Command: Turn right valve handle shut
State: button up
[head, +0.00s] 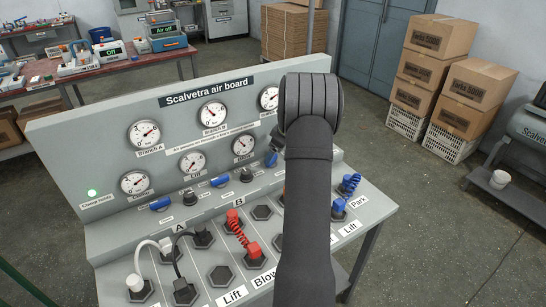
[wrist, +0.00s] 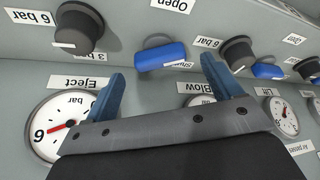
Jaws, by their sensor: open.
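In the wrist view, which is turned upside down, my gripper (wrist: 168,85) is open with its two blue fingers apart. A blue valve handle (wrist: 160,57) shows in the gap between and beyond the fingertips, apart from both. It is the farthest left of the blue handles there. A partly covered "Shut" label sits beside it and an "Open" label (wrist: 172,4) above it. In the head view, a blue handle (head: 271,159) shows just left of my arm and seems to be the same one. My gripper is hidden behind my arm there.
Black knobs (wrist: 75,28) (wrist: 238,53) flank the handle closely. Another blue handle (wrist: 268,71) lies to the right. Gauges (wrist: 49,126) sit behind my fingers. In the head view, red (head: 242,235) and blue (head: 347,194) coiled hoses and a black hose (head: 181,265) stand on the lower panel.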

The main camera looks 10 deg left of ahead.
jog(key=shift+x, duration=1.5)
jog(key=shift+c, duration=0.2)
jog(key=c, duration=0.9)
jog(key=shift+c, duration=0.2)
jog(key=shift+m, duration=0.3)
jog(key=shift+s+a+m+t+h, duration=0.15)
jog(key=shift+m+t, duration=0.35)
jog(key=shift+m, duration=0.75)
jog(key=shift+w+d+m+t+h, duration=0.1)
jog(key=shift+m+t+h, duration=0.3)
jog(key=shift+m, duration=0.85)
jog(key=o, duration=1)
